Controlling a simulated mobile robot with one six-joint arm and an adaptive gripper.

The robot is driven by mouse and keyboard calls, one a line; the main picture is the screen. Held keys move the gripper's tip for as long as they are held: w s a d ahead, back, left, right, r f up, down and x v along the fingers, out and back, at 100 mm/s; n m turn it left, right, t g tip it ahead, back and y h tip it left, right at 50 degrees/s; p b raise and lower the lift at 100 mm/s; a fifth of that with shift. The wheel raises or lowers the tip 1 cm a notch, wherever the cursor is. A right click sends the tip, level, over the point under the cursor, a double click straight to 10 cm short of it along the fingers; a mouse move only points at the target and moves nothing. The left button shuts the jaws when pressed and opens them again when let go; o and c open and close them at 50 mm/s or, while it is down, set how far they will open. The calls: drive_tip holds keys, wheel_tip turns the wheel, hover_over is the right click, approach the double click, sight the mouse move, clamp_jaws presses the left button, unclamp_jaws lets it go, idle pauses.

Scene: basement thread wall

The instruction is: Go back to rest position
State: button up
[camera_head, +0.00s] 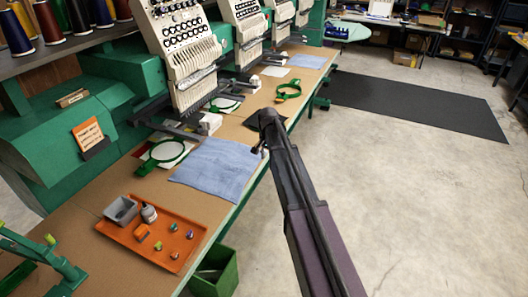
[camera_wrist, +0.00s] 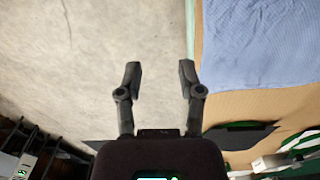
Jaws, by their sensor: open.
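My gripper (camera_wrist: 159,76) is open in the wrist view, with its two dark fingers apart and nothing between them. Bare concrete floor shows beyond the fingers. In the head view my arm reaches up from the bottom, and its far end is beside the table's front edge, close to a blue cloth (camera_head: 218,168). The fingers are small and partly hidden there. The blue cloth lies flat on the table (camera_head: 122,187) and also shows at the upper right of the wrist view (camera_wrist: 255,45).
An orange tray (camera_head: 125,236) holds a grey bin, a bottle and several small items. Green hoops (camera_head: 288,91) lie on the table before the embroidery machines (camera_head: 178,45). A green bin (camera_head: 216,275) stands below the table edge. The floor (camera_head: 420,190) at right is clear, with a dark mat (camera_head: 415,103).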

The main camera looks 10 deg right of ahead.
drive_tip(key=s+r+n+p, duration=0.2)
drive_tip(key=s+n, duration=0.6)
drive_tip(key=s, duration=2.1)
idle(0.5)
